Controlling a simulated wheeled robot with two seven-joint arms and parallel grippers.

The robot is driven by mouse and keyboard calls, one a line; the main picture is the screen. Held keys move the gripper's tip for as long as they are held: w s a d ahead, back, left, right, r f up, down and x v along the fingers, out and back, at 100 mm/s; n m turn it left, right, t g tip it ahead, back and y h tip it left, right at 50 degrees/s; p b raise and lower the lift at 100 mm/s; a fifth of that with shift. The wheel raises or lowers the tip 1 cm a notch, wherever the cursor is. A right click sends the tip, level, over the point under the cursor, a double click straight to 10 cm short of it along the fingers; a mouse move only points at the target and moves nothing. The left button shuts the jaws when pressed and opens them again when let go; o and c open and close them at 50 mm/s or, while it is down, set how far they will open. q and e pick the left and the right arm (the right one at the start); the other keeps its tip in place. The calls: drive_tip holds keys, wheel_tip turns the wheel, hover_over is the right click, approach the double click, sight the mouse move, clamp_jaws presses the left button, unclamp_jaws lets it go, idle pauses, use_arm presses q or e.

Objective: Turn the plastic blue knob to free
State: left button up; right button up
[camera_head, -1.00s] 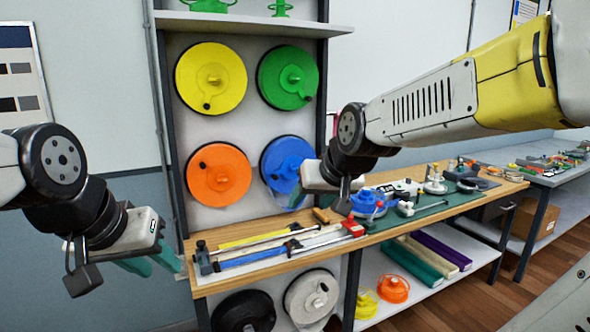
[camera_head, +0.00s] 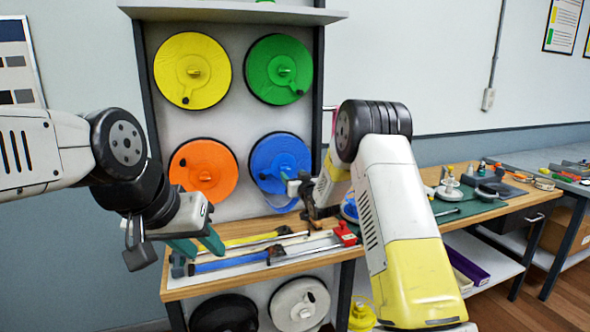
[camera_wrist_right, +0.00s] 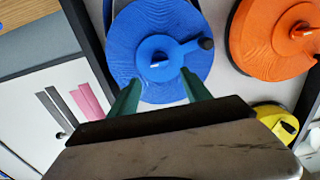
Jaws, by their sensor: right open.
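The blue wheel-shaped knob (camera_head: 280,152) hangs on the grey panel, at the lower right of the group of discs. In the right wrist view the blue knob (camera_wrist_right: 150,32) shows a raised hub with a small grip and an arm ending in a black peg (camera_wrist_right: 206,43). My right gripper (camera_wrist_right: 160,79) is open and empty. Its green fingers are spread in front of the lower part of the blue disc; I cannot tell whether they touch it. My left gripper (camera_head: 198,247) is open and empty above the bench's left end.
Yellow (camera_head: 192,70), green (camera_head: 278,68) and orange (camera_head: 202,172) discs hang around the blue one. A wooden bench (camera_head: 290,257) with straps and rods lies below. A shelf (camera_head: 230,13) juts out above. Open wall lies to the left.

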sight(286, 168)
drive_tip(key=shift+x, duration=3.95)
drive_tip(key=shift+f, duration=0.1)
clamp_jaws()
